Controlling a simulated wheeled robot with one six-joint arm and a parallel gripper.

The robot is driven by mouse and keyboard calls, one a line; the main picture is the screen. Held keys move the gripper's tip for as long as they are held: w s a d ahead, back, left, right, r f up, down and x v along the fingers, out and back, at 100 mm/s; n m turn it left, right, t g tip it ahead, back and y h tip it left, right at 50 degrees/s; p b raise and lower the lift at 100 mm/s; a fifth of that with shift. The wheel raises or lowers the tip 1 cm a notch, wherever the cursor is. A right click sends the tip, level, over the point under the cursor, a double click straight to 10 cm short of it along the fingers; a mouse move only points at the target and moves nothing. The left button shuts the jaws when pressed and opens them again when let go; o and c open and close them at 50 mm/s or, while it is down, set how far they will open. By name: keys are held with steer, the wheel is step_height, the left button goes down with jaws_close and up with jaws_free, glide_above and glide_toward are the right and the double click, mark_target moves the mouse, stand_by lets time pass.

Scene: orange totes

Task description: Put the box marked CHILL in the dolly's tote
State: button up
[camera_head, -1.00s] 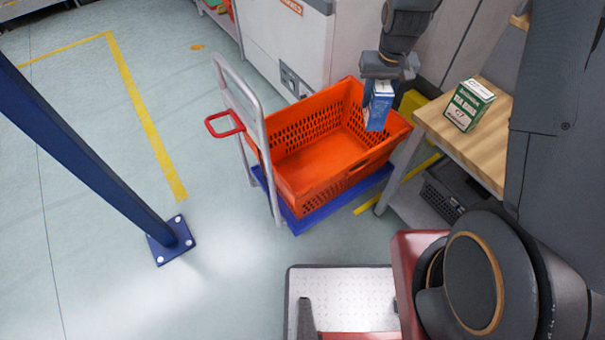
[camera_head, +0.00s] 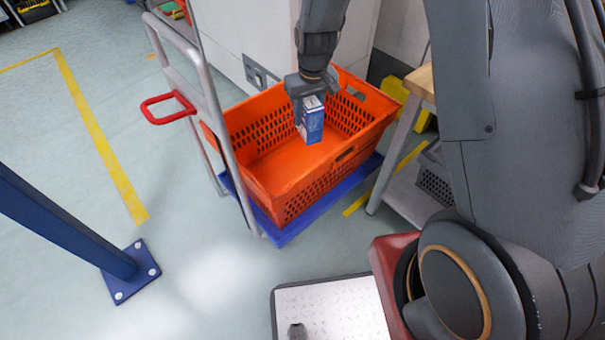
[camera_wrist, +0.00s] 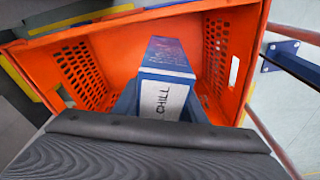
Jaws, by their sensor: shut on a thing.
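The box marked CHILL (camera_head: 311,122) is blue with a white label. In the wrist view (camera_wrist: 164,98) the word CHILL reads on its near end. My gripper (camera_head: 306,97) is shut on it and points down, holding it over the inside of the orange tote (camera_head: 290,205). The tote also shows around the box in the wrist view (camera_wrist: 130,45). It stands on the blue dolly (camera_head: 283,234), and the part of its floor that shows is empty. I cannot tell whether the box touches the tote floor.
The dolly's grey handle with a red grip (camera_head: 168,108) rises at the tote's left. A wooden table (camera_head: 420,82) stands close on the right, partly behind my arm. A blue post (camera_head: 65,220) stands at the front left. Open floor lies left of the dolly.

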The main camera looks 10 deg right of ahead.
steer(key=w+a+f+n+b, duration=0.15)
steer(key=a+f+b, duration=0.25)
steer(key=f+b, duration=0.4)
steer(key=w+a+f+n+b, duration=0.1)
steer(key=w+a+f+b, duration=0.2)
steer(key=f+b, duration=0.55)
steer(key=w+a+f+n+b, duration=0.15)
steer(key=a+f+b, duration=0.35)
steer(key=f, duration=0.5)
steer(key=b, duration=0.4)
glide_above(277, 185)
steer(key=shift+y, duration=0.3)
step_height(277, 185, down, 10)
steer(key=shift+d+r, duration=0.1)
steer(key=shift+r, duration=0.1)
steer(key=shift+f, duration=0.15)
steer(key=o, duration=1.3)
steer(key=shift+c, duration=0.2)
step_height(277, 185, up, 12)
steer(key=s+d+p, duration=0.1)
steer(key=p, duration=0.3)
steer(key=shift+s+p, duration=0.2)
steer(key=shift+p, duration=0.1)
